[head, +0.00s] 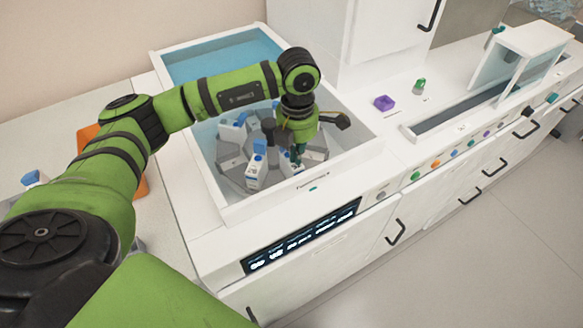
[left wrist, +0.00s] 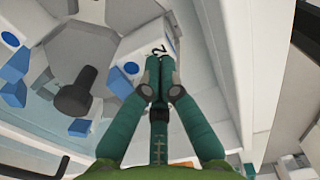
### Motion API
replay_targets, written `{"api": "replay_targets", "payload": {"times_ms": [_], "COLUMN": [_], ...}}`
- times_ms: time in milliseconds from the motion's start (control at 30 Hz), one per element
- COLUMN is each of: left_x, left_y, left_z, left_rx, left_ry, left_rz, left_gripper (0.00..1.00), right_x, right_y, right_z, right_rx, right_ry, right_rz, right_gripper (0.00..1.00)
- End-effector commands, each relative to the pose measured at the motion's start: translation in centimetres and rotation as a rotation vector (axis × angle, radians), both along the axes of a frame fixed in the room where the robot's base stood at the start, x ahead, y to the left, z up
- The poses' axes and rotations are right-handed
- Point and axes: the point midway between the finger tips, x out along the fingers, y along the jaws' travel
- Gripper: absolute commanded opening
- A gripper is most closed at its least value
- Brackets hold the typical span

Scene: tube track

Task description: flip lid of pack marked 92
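White packs with blue lids stand in a grey round holder (head: 232,163) inside a white-walled bay in the head view. One pack (head: 253,175) is at the front and another (head: 231,130) is farther back left. My left gripper (head: 297,155) points down into the bay at the holder's right side. In the left wrist view my left gripper (left wrist: 160,65) has its green fingertips together, at a white pack (left wrist: 158,42) with a dark "2" partly showing. The rest of its marking is hidden or cut off. I cannot tell whether the tips touch it. My right gripper is not in view.
The bay's white walls (head: 235,212) surround the holder closely. A dark knob (left wrist: 75,92) rises at the holder's middle. A purple block (head: 384,103) and a small green item (head: 419,86) sit on the counter at right.

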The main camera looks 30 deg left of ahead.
Motion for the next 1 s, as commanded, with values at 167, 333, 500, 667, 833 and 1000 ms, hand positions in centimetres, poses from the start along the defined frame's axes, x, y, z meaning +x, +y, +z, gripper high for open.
{"api": "replay_targets", "payload": {"times_ms": [167, 333, 500, 667, 833, 1000], "left_x": [0.0, 0.0, 0.1, 0.4, 0.7, 1.1], "left_y": [0.0, 0.0, 0.2, 0.7, 1.3, 1.8], "left_z": [-0.3, -0.2, -0.3, -0.3, -0.3, -0.3], "left_rx": [0.000, 0.000, 0.001, 0.001, 0.001, 0.000], "left_ry": [0.000, 0.000, -0.001, -0.001, -0.001, 0.000], "left_rz": [0.000, 0.000, 0.001, 0.001, 0.002, 0.002], "left_gripper": [0.00, 0.00, 0.00, 0.00, 0.00, 0.00], "right_x": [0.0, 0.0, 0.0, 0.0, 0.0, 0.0], "right_y": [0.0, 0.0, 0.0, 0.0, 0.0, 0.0], "right_z": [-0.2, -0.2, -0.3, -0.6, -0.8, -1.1], "right_rx": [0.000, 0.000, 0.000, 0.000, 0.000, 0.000], "right_ry": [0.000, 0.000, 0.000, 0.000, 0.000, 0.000], "right_rz": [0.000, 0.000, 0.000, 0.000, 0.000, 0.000], "right_gripper": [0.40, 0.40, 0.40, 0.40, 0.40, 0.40]}}
